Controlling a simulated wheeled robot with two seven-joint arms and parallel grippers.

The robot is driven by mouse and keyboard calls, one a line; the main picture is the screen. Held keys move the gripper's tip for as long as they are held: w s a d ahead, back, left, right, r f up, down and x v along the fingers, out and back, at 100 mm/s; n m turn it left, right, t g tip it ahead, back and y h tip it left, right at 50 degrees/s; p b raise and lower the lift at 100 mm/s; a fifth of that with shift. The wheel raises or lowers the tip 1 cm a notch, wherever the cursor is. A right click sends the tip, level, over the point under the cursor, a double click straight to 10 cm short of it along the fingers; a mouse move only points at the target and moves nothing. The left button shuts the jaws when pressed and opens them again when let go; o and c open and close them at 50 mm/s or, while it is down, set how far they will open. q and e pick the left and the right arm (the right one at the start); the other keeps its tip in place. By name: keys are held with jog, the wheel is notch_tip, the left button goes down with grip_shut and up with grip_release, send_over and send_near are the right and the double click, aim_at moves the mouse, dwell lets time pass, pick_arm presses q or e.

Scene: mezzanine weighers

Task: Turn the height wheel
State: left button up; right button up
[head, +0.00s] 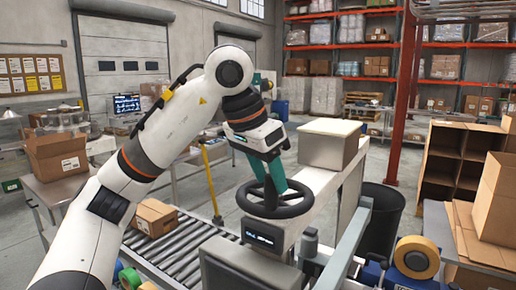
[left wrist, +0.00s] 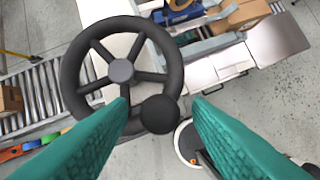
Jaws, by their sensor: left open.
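The height wheel (head: 290,209) is a black spoked handwheel on a white machine with a small lit display, right of centre in the head view. In the left wrist view the wheel (left wrist: 121,70) lies below the camera, with its round black knob (left wrist: 158,114) on the near rim. My left gripper (head: 268,180) is open over the wheel, its teal fingers pointing down. In the left wrist view the fingertips (left wrist: 160,100) stand on either side of the knob, the left one overlapping the wheel. I cannot tell whether they touch it. My right gripper is out of view.
A roller conveyor (head: 180,250) with a cardboard box (head: 155,216) runs left of the machine. A pale box-shaped unit (head: 330,143) stands behind the wheel. A dark bin (head: 380,215) and tape rolls (head: 417,257) are to the right.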

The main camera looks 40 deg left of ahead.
pick_arm(q)
jog(key=p+v, duration=0.1)
jog(key=v, duration=0.7)
jog(key=shift+r+p, duration=0.15)
jog(key=shift+p, duration=0.15)
